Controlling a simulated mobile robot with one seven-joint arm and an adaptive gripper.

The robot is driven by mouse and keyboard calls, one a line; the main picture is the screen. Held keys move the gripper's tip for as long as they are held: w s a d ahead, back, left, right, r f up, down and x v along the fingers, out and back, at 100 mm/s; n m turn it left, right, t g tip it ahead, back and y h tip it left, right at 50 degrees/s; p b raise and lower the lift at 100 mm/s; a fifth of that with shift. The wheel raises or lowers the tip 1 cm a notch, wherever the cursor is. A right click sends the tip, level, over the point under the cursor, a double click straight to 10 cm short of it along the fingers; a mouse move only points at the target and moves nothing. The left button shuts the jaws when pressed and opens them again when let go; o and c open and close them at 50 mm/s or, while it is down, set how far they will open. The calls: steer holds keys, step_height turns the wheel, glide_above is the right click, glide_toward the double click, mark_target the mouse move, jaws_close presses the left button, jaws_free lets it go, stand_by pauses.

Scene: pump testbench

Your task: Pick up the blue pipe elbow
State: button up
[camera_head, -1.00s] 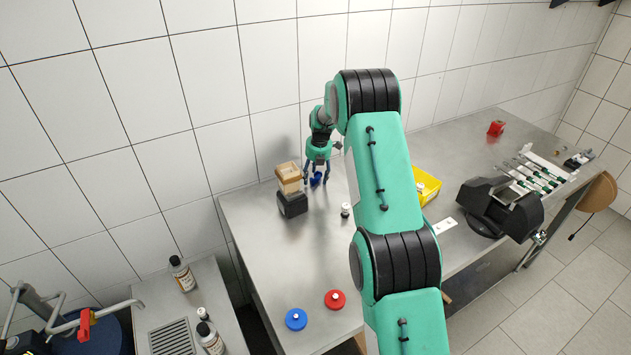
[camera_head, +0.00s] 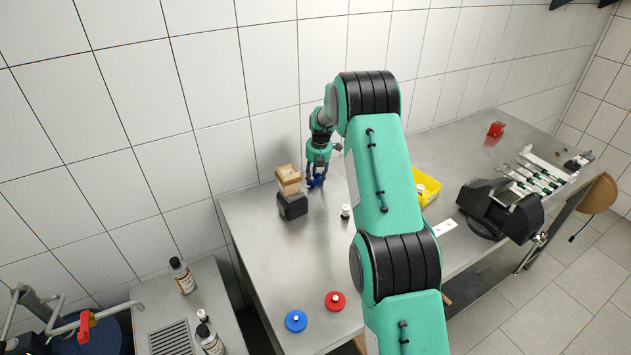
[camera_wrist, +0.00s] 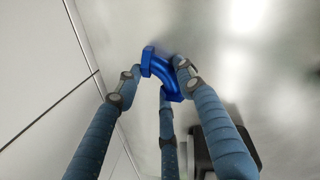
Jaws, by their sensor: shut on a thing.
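The blue pipe elbow (camera_head: 316,183) is at the back of the steel table, close to the tiled wall. In the wrist view the curved blue elbow (camera_wrist: 162,72) sits between the fingertips. My gripper (camera_head: 317,178) points down over it, and its blue-grey fingers are closed around the elbow. In the wrist view the gripper's fingers (camera_wrist: 155,85) touch it from several sides. I cannot tell whether the elbow is clear of the table. Its far parts are hidden behind the fingers in the head view.
Left of my gripper, a wooden block (camera_head: 288,176) rests on a black box (camera_head: 292,205). A small white-capped bottle (camera_head: 346,212) stands nearby. Blue (camera_head: 296,320) and red (camera_head: 335,301) round pieces lie near the front. A yellow bin (camera_head: 428,187) is right of my arm.

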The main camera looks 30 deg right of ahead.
mark_target(315, 178)
steer(key=shift+r, duration=0.15)
step_height(315, 178, up, 10)
steer(key=p, duration=0.1)
stand_by(0.5)
stand_by(0.6)
